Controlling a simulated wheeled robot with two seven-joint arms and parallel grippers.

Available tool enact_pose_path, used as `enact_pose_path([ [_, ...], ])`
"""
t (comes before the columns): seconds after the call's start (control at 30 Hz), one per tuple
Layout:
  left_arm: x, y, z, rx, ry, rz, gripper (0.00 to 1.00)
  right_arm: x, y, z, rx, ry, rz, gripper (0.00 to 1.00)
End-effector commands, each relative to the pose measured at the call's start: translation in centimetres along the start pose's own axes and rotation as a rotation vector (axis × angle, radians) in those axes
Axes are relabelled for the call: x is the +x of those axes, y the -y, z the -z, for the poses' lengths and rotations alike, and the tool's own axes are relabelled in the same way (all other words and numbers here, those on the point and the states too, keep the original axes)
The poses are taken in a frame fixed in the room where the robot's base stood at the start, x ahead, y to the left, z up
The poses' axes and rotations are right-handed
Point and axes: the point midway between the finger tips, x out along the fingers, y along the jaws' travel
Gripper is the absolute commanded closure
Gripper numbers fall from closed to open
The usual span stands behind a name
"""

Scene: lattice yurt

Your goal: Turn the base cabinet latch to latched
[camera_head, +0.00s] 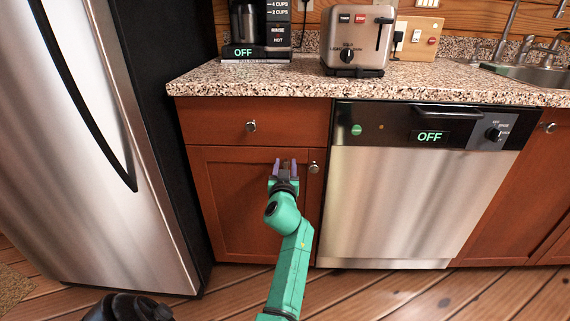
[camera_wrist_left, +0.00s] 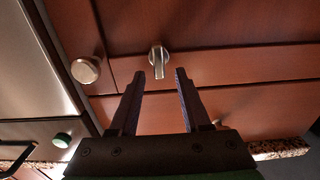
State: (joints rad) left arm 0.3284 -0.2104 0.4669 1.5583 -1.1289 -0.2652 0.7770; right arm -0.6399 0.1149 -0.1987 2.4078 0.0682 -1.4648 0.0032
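The base cabinet (camera_head: 234,205) has a red-brown door under a drawer, between the fridge and the dishwasher. Its latch (camera_wrist_left: 158,62) is a small metal turn piece near the door's top edge. Its tab points down in the left wrist view, toward the drawer side. In the head view the latch is not clearly made out behind the gripper. My left gripper (camera_head: 285,166) is open in front of the door's upper part. In the left wrist view its fingertips (camera_wrist_left: 160,73) stand apart, with the latch showing in the gap ahead of them; contact cannot be told. My right gripper is out of view.
A round door knob (camera_head: 314,167) sits just right of the gripper; the drawer knob (camera_head: 251,126) is above. The granite counter (camera_head: 230,82) overhangs the cabinet. The dishwasher (camera_head: 415,190) stands to the right, the fridge (camera_head: 75,150) to the left.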

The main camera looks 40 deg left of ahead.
Motion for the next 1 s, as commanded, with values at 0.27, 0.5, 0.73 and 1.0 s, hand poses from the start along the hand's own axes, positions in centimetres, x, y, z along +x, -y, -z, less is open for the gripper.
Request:
enact_pose_path([
  [0.27, 0.0, 0.0, 0.0, 0.000, 0.001, 0.000, 1.00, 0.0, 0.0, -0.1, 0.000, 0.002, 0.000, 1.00],
  [0.5, 0.0, 0.0, -0.1, 0.018, 0.001, 0.000, 1.00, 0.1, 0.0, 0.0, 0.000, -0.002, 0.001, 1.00],
  [0.73, 0.0, -0.2, -0.2, 0.110, 0.002, 0.000, 1.00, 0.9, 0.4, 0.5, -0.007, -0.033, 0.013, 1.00],
  [1.0, 0.0, -0.6, -0.3, 0.321, 0.002, 0.000, 1.00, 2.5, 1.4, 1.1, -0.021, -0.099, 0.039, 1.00],
])
